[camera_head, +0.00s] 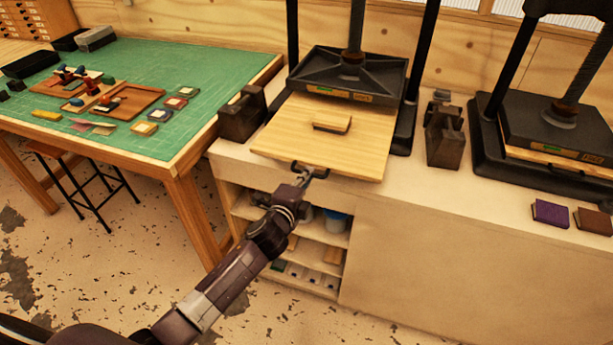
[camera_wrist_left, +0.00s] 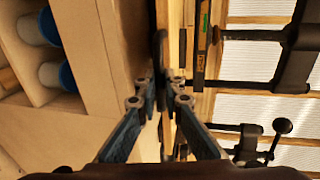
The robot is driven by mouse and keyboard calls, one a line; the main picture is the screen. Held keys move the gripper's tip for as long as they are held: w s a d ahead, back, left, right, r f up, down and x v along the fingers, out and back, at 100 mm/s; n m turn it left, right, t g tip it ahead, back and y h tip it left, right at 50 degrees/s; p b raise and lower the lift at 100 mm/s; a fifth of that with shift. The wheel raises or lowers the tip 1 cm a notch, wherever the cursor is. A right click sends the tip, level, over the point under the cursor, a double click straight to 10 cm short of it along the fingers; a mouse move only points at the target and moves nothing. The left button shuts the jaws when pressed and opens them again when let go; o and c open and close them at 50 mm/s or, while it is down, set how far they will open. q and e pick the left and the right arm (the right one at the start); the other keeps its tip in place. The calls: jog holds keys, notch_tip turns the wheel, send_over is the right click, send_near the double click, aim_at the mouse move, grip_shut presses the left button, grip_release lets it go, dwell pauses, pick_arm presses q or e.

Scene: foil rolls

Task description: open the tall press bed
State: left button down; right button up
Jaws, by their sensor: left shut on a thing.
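The tall press (camera_head: 345,72) stands on the cabinet top. Its pale wooden bed (camera_head: 350,157) is slid out toward me, past the cabinet's front edge, and its back part is under the black plate. A small wooden block (camera_head: 332,122) lies on the bed. A dark handle (camera_head: 312,169) is on the bed's front edge. My left gripper (camera_head: 306,178) is shut on this handle. In the left wrist view the fingertips (camera_wrist_left: 160,84) close around the dark handle bar (camera_wrist_left: 160,50). My right gripper is in neither view.
A second press (camera_head: 560,125) stands at the right, with purple and brown pads (camera_head: 550,213) before it. Dark metal blocks (camera_head: 445,135) flank the tall press. A green-topped table (camera_head: 150,75) is at the left. Open shelves (camera_head: 312,255) lie below the bed.

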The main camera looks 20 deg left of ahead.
pick_arm(q)
jog(key=shift+w, duration=0.15)
jog(key=c, duration=2.1)
grip_release()
jog(key=v, duration=1.2)
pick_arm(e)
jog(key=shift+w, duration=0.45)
